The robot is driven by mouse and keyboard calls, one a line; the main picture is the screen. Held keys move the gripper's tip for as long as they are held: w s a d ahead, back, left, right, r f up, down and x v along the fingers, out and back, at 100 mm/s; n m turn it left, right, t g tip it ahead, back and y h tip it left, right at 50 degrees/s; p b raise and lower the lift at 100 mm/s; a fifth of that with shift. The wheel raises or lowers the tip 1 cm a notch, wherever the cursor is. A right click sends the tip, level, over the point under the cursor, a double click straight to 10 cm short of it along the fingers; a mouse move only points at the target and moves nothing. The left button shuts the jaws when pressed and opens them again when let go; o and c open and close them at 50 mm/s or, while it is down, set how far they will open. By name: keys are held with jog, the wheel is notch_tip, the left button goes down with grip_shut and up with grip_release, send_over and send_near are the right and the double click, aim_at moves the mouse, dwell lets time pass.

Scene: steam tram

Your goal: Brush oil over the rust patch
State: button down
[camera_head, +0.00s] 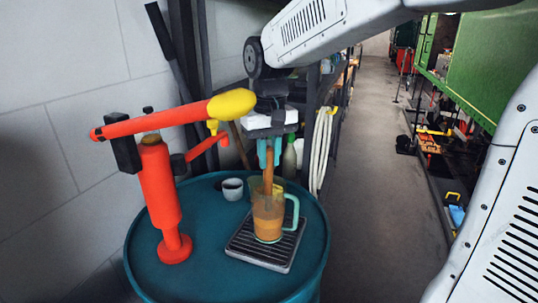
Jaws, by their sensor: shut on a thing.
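My gripper (269,155) points down over the blue drum and is shut on the upper end of a brown wooden handle, seemingly the brush (268,177). The handle stands upright, with its lower part inside a clear mug (292,218) of amber-brown liquid, seemingly the oil. The bristles are hidden in the mug. The mug stands on a dark slatted tray (246,251) and has a pale green handle on its right side. I cannot make out the rust patch. A green tram side (495,45) is at the upper right.
The drum (185,280) also bears a red hand pump (163,200) with a yellow-ended lever reaching close to my gripper's left, and a small grey-white cup (232,188). Shelving with a pale coiled hose (321,150) stands behind. The aisle floor (375,210) to the right is clear.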

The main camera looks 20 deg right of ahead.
jog(key=shift+f, duration=0.8)
dwell(0.5)
jog(key=shift+r, duration=0.1)
dwell(0.4)
notch_tip(320, 180, up, 20)
dwell(1.8)
dwell(0.5)
